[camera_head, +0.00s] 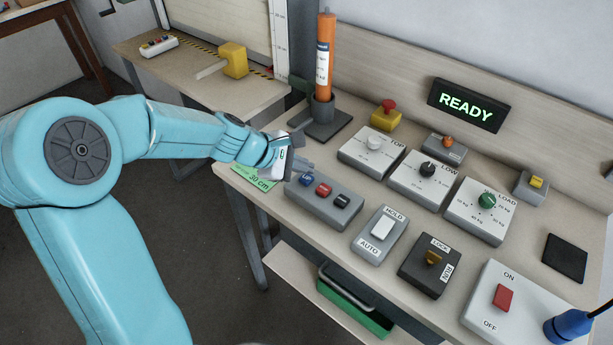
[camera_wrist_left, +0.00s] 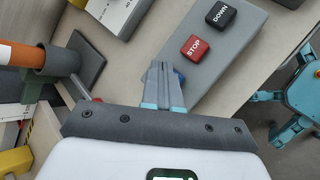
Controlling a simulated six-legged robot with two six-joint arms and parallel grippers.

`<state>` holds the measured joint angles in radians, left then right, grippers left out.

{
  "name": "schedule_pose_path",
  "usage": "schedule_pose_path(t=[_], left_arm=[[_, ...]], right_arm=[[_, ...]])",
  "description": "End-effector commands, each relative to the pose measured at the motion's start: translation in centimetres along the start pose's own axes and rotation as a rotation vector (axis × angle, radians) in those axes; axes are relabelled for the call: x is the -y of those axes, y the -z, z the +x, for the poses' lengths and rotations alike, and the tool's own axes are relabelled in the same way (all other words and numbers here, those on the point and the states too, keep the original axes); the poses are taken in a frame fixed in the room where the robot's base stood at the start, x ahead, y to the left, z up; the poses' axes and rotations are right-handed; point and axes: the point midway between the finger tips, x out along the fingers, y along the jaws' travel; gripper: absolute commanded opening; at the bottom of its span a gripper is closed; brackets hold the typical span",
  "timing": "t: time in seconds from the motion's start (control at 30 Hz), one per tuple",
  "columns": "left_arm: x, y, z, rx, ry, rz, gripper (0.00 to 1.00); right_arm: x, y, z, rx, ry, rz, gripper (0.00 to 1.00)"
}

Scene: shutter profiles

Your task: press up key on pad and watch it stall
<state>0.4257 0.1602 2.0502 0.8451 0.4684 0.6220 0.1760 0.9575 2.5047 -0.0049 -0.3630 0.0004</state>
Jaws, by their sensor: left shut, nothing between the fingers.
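The grey key pad (camera_head: 322,205) lies near the table's front edge. It has a blue key (camera_head: 306,180), a red key (camera_head: 323,189) and a black key (camera_head: 342,201) in a row. In the left wrist view the red key (camera_wrist_left: 195,46) reads STOP and the black key (camera_wrist_left: 221,14) reads DOWN. My left gripper (camera_head: 306,166) is shut and empty, its fingertips at the blue key's end of the pad. In the left wrist view its fingers (camera_wrist_left: 160,68) cover most of the blue key (camera_wrist_left: 180,77); I cannot tell whether they touch it. My right gripper is out of view.
A display (camera_head: 468,105) reads READY in green. An orange cylinder (camera_head: 325,60) stands in a dark holder behind the pad. Dial boxes (camera_head: 370,152), a HOLD/AUTO switch (camera_head: 380,234) and a LOCK/RUN switch (camera_head: 430,264) crowd the table. A shutter (camera_head: 220,25) stands at the back left.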

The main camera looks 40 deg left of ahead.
Motion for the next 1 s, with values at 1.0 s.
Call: schedule_pose_path(t=[1.0], left_arm=[[0.42,0.43,0.59,0.0,0.0,0.0,0.0]], right_arm=[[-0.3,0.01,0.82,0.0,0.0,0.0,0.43]])
